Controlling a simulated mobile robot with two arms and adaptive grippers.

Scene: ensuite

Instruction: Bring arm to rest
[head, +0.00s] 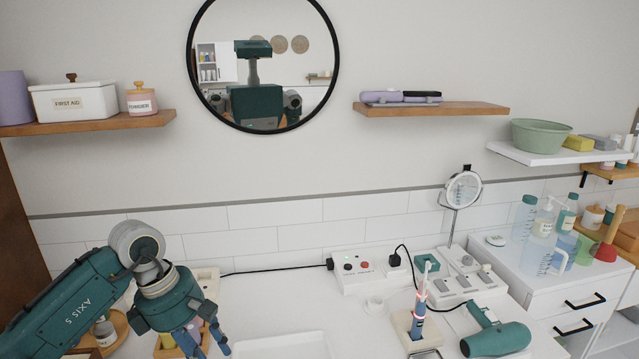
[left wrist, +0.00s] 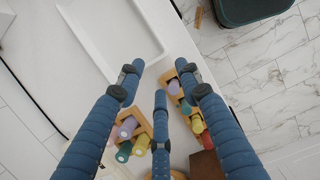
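My left arm comes in from the lower left of the head view, a teal arm with a teal gripper (head: 205,343) pointing down over the white counter (head: 345,318). In the left wrist view the three blue fingers of this gripper (left wrist: 160,76) are spread apart with nothing between them. Below the fingers are wooden holders (left wrist: 143,131) with several coloured cylinders, partly hidden by the fingers. I cannot tell whether any finger touches the holders. My right gripper is not in view.
A white tray (head: 283,347) lies right of the gripper. Farther right stand a toothbrush in a holder (head: 418,318), a teal hair dryer (head: 497,339) and a socket box (head: 368,268). A shelf (head: 95,124) with jars hangs above the arm. The counter's middle is mostly free.

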